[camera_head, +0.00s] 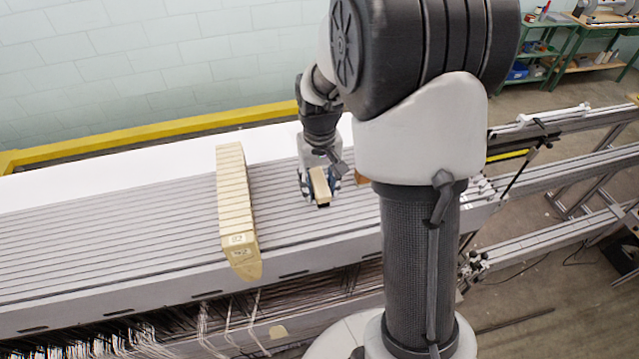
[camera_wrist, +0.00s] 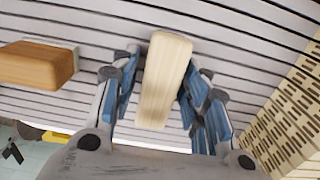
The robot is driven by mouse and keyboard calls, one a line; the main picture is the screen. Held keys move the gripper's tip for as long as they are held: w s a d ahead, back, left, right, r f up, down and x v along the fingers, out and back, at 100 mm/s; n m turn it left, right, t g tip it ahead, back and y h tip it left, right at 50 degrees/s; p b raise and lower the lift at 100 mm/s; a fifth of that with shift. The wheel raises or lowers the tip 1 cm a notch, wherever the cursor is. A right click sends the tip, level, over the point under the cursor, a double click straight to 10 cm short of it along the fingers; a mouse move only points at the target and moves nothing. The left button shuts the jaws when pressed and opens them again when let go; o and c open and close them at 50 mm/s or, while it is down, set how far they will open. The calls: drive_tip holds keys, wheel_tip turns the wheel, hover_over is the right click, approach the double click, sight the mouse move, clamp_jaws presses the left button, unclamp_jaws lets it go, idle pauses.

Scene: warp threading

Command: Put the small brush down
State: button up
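The small brush (camera_head: 320,186) has a pale wooden block-like back and a dark underside, and sits at the grey ribbed surface below my gripper. In the wrist view, its pale wooden back (camera_wrist: 165,78) lies between the blue finger pads. My gripper (camera_wrist: 162,92) is around the brush with its fingers apart. A narrow gap shows between the left finger and the wood; the right fingers are very close to it, and contact there is unclear. The brush's underside is hidden in the wrist view.
A brown wooden block with a pale base (camera_wrist: 40,64) lies left in the wrist view. A long cream slotted bar (camera_head: 236,200) lies across the ribbed surface (camera_head: 120,225), left of my gripper. Bare ribbed surface lies between bar and brush. Threads hang below the front edge.

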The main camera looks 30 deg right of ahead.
sight(319, 182)
idle(0.3)
wheel_tip(319, 182, up, 11)
drive_tip(key=shift+r, duration=0.1)
drive_tip(key=s+a+r+n+t, duration=0.1)
drive_tip(key=s+a+r, duration=0.2)
drive_tip(key=s+r, duration=0.15)
drive_tip(key=s+a+r+t, duration=0.1)
drive_tip(key=s+a+r, duration=0.2)
drive_tip(key=s, duration=0.3)
drive_tip(key=s+a+t, duration=0.1)
drive_tip(key=s, duration=0.2)
drive_tip(key=s+a+f+n, duration=0.1)
drive_tip(key=s, duration=0.3)
drive_tip(key=s+a+f+t, duration=0.1)
drive_tip(key=s, duration=0.2)
drive_tip(key=shift+s+t+p, duration=0.2)
drive_tip(key=shift+t+p, duration=0.1)
wheel_tip(319, 182, down, 23)
drive_tip(key=b, duration=2.3)
drive_tip(key=shift+r, duration=0.1)
